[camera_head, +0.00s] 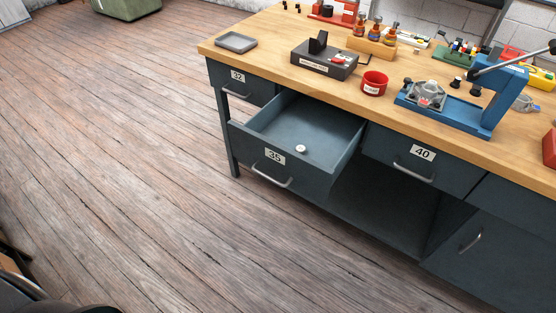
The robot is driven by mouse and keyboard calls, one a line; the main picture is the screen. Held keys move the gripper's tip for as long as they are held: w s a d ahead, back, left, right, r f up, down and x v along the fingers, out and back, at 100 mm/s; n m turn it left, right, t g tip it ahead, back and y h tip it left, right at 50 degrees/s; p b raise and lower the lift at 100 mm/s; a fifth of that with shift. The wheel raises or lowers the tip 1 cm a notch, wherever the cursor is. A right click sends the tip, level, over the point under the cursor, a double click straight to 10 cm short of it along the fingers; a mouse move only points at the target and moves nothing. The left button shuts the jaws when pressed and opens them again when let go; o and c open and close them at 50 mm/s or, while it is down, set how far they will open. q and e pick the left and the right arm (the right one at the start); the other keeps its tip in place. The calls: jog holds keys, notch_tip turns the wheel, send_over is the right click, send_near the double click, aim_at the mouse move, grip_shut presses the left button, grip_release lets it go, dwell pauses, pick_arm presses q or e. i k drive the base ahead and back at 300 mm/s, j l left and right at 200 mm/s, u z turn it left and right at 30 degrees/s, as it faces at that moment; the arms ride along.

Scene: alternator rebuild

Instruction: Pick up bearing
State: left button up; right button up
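A small light-coloured ring that looks like the bearing (301,149) lies in the pulled-out drawer labelled 35 (264,158). It rests on the bare drawer floor towards the front right, and nothing covers it. The rest of the drawer looks empty. Neither of my grippers shows in the head view.
The wooden workbench (285,60) carries a grey tray (236,42), a dark box-shaped fixture (324,62), a red cup (374,83) and a blue press (480,105). Drawer 40 (419,160) is shut. The wooden floor (120,150) left of the bench is clear.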

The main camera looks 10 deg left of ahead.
aim_at(301, 148)
jog(key=i+l+u, duration=0.15)
jog(key=l+u, duration=0.15)
jog(key=i+l+u, duration=0.25)
jog(key=l, duration=0.15)
jog(key=l+u, duration=0.6)
jog(key=l, duration=0.2)
jog(key=i, duration=0.05)
